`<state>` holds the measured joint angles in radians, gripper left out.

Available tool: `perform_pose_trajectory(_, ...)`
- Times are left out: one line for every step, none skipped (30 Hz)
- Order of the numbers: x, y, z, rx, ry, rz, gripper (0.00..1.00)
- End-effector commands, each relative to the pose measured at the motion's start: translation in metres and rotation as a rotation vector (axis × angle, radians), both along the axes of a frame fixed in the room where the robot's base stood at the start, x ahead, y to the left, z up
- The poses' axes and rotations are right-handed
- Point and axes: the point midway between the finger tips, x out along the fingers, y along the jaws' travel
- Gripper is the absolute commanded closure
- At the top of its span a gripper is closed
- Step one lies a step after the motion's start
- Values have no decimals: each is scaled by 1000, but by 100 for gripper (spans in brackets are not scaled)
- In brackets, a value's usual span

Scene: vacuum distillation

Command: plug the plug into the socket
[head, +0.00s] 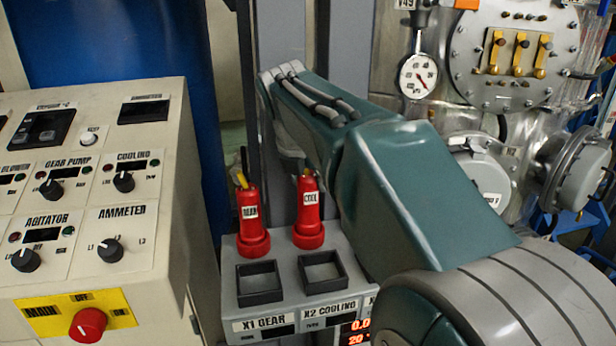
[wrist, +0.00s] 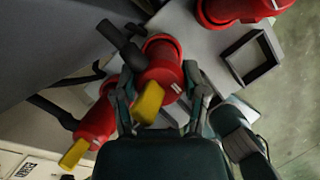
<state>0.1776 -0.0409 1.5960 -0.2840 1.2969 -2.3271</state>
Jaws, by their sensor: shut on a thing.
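My arm hides the right part of the socket box in the head view.
A third red plug (wrist: 225,10) and a square socket frame (wrist: 250,58) show at the wrist view's upper right. A steel vessel (head: 510,60) with a gauge (head: 418,76) stands at the right.

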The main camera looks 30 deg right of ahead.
Motion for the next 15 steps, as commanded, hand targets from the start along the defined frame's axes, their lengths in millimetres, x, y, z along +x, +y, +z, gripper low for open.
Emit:
perform_pose_trajectory(0,0,-1,0,-1,0,100)
perform_pose_trajectory(0,0,-1,0,-1,0,100)
perform_pose_trajectory(0,0,-2,-1,-2,0,100)
perform_pose_trajectory(0,0,-3,-1,-2,0,100)
perform_pose_trajectory(0,0,-3,-1,-3,1,100)
perform_pose_trajectory(0,0,-4,-1,-2,0,100)
perform_pose_trajectory(0,0,-5,-1,-2,0,100)
perform_pose_trajectory(0,0,-5,-1,-2,0,100)
perform_pose_trajectory(0,0,-6,0,-1,0,100)
perform_pose_trajectory(0,0,-7,0,-1,0,100)
perform_pose_trajectory(0,0,-8,0,-1,0,100)
perform_pose_trajectory(0,0,-9,0,-1,0,100)
perform_pose_trajectory(0,0,-9,0,-1,0,100)
perform_pose_trajectory(0,0,-10,0,-1,0,100)
perform_pose_trajectory(0,0,-11,0,-1,0,100)
